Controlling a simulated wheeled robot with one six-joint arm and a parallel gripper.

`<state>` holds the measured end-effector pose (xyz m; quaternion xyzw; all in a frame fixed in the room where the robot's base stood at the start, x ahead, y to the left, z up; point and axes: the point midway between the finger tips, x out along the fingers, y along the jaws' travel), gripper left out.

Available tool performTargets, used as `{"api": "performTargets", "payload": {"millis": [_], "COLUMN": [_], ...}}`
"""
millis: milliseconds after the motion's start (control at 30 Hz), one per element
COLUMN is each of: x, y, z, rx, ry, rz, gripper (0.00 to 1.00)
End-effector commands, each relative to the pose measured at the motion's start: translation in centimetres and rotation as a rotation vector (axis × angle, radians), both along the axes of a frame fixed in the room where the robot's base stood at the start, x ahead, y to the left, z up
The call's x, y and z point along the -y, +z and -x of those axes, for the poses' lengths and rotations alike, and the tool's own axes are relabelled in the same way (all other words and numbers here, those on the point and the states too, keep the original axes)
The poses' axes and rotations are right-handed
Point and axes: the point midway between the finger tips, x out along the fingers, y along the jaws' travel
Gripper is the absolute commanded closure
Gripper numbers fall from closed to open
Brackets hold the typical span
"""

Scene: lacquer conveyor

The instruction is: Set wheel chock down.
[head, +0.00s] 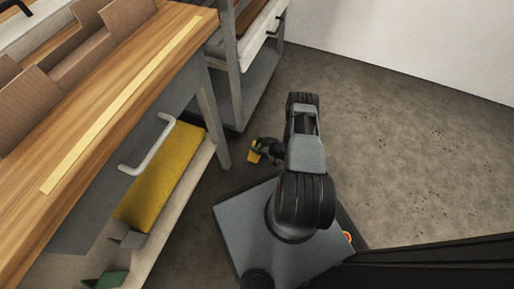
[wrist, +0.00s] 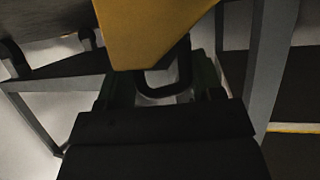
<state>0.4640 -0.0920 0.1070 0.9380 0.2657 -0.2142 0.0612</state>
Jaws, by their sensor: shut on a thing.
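The wheel chock (head: 253,151) is a small yellow-orange piece in the head view, held out to the left of my arm and above the floor. My gripper (head: 263,149) is shut on it. In the wrist view the chock (wrist: 150,30) fills the top middle, with its lower end between the dark fingers of my gripper (wrist: 155,80). The fingers partly hide behind it, and the wrist view is dark. The chock is apart from the bench and shelf in the head view.
A wooden workbench (head: 150,70) with cardboard bins, a drawer handle (head: 148,146) and a yellow item (head: 160,175) on its lower shelf stands at left. A grey cart (head: 262,85) stands behind. The concrete floor (head: 420,150) at right is clear.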

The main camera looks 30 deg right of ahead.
Motion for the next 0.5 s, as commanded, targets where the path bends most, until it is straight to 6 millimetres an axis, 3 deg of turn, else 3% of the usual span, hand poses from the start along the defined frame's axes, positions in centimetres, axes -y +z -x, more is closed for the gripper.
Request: {"api": "performTargets", "payload": {"millis": [33,167,500], "x": [0.0,0.1,0.2], "y": [-1.3,-3.1,-3.0], "z": [0.0,0.0,0.0], "rx": [0.001,0.001,0.001], "ry": [-0.001,-0.004,-0.004], "rz": [-0.001,-0.001,0.0], "gripper": [0.74,0.74,0.74]}}
